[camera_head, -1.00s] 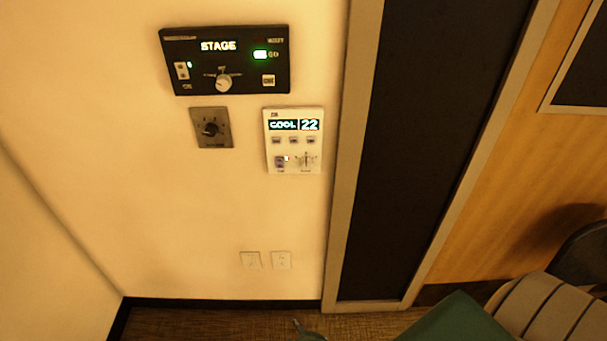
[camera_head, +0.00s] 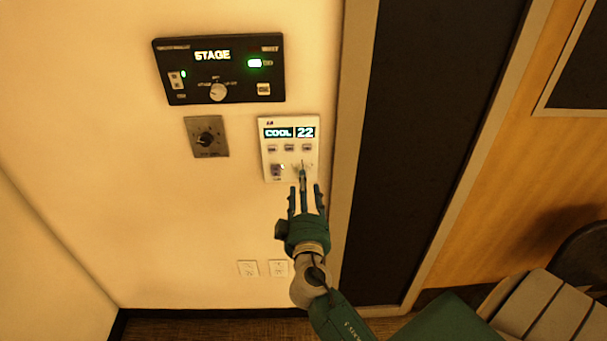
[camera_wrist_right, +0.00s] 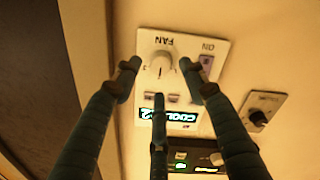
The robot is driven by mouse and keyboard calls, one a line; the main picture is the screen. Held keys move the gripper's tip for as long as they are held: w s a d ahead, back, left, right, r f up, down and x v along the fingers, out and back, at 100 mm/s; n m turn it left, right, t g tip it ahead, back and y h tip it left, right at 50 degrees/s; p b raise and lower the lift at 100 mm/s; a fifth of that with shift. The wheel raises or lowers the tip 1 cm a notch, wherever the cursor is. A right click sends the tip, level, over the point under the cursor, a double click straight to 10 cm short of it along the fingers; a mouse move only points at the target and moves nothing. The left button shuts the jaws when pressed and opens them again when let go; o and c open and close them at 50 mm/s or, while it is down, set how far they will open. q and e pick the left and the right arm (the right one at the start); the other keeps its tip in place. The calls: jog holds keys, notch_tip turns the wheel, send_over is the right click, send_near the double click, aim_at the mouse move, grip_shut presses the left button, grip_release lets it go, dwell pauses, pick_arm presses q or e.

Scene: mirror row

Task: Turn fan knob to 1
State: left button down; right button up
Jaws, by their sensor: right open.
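The white thermostat panel (camera_head: 290,132) is on the wall, and its display reads COOL 22. Its fan knob (camera_wrist_right: 161,66) is white and round with a raised ridge, below the upside-down word FAN in the right wrist view. In the head view my fingers partly cover the knob. My right gripper (camera_head: 304,188) is open and empty in front of the panel's lower right part. In the right wrist view its three spread fingers (camera_wrist_right: 164,88) frame the knob. I cannot tell whether any finger touches it. My left gripper is not in view.
A purple switch (camera_head: 277,170) sits left of the knob on the panel. A black STAGE panel (camera_head: 235,75) is above, and a grey dial plate (camera_head: 205,137) is to the left. Outlets (camera_head: 248,269) are lower on the wall. A dark door panel (camera_head: 430,130) stands to the right.

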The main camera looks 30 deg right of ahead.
jog(key=shift+p+x, duration=0.4)
jog(key=shift+x, duration=1.65)
jog(key=shift+a, duration=0.1)
jog(key=shift+f, duration=0.1)
grip_shut()
